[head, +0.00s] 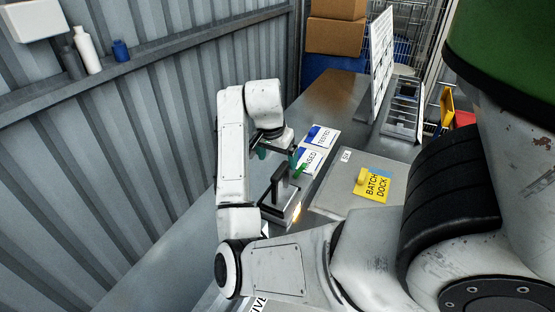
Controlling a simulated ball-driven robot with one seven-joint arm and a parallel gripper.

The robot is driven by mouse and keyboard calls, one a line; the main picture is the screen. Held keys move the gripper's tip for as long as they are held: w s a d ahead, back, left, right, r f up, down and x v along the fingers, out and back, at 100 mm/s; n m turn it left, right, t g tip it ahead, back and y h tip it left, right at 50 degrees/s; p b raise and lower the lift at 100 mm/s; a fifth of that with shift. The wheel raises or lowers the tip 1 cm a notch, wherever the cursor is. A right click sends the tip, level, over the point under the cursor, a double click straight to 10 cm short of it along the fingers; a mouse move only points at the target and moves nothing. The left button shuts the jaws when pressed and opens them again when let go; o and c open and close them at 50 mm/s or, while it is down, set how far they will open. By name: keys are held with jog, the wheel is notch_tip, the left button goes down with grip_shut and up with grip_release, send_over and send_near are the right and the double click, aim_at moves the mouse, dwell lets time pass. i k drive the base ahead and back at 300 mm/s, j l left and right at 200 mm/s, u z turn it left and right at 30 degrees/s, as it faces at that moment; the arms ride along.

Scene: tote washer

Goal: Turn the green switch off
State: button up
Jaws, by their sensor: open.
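A small bright green piece, seemingly the green switch (299,169), shows beside the black-handled device (279,192) on the metal bench. Its exact position, on or off, is too small to tell. My gripper (278,154) hangs just above and to the left of the green piece, pointing down. It is open, with teal fingertips, and nothing shows between them. I cannot tell whether a fingertip touches the switch. My own arm hides part of the bench around the device.
An orange light glows at the device's base. A grey box (337,190) with a yellow BATCH DOCK label stands right. A white panel (382,65) rises behind. A corrugated wall (140,130) closes the left.

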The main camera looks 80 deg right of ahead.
aim_at(304, 165)
jog(key=k, duration=1.5)
